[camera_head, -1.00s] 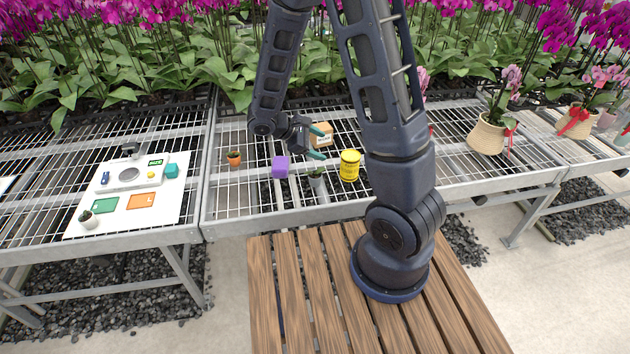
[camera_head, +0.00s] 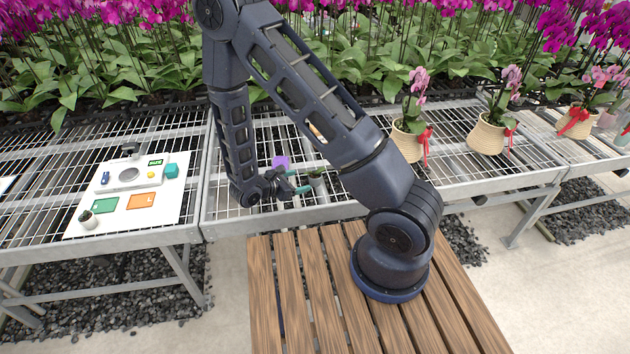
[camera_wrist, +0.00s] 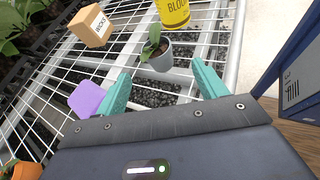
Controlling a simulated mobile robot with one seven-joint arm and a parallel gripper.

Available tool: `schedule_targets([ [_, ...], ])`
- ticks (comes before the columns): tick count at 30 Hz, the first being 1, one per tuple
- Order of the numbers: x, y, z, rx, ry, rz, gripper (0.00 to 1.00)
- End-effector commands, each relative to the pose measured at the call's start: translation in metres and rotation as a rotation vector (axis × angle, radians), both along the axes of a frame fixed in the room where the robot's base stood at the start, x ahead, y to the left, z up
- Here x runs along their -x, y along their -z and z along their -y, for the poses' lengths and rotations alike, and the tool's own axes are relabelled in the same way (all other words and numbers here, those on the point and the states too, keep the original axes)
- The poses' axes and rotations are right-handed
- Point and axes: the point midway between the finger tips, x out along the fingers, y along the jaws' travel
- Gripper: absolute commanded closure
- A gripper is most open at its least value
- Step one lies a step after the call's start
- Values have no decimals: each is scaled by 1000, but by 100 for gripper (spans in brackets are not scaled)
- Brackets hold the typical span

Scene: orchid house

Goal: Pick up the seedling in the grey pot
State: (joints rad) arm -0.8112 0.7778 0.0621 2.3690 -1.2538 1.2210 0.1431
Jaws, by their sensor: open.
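The seedling in the grey pot (camera_head: 316,180) stands on the wire mesh bench, just right of my gripper in the head view. In the wrist view the grey pot (camera_wrist: 160,58) with its green leaves lies ahead of the fingertips, roughly between their lines. My gripper (camera_head: 301,181) is low over the bench with its teal fingers apart. In the wrist view my gripper (camera_wrist: 160,82) is open and empty, and the pot looks clear of both fingers.
A purple object (camera_wrist: 87,98) lies left of the fingers. A cardboard box (camera_wrist: 91,26) and a yellow tin (camera_wrist: 173,12) stand beyond. An orange pot (camera_wrist: 22,170) is at lower left. The white mat (camera_head: 165,205) with a scale and another small pot is on the left bench.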

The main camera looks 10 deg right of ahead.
Motion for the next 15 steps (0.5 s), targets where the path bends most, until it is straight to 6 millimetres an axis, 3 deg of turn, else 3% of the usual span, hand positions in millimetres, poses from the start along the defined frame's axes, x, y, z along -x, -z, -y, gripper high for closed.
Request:
schedule_targets([
  [6, -15, 11, 26, 1, 3, 0, 29],
  [15, -26, 19, 42, 2, 4, 0, 29],
])
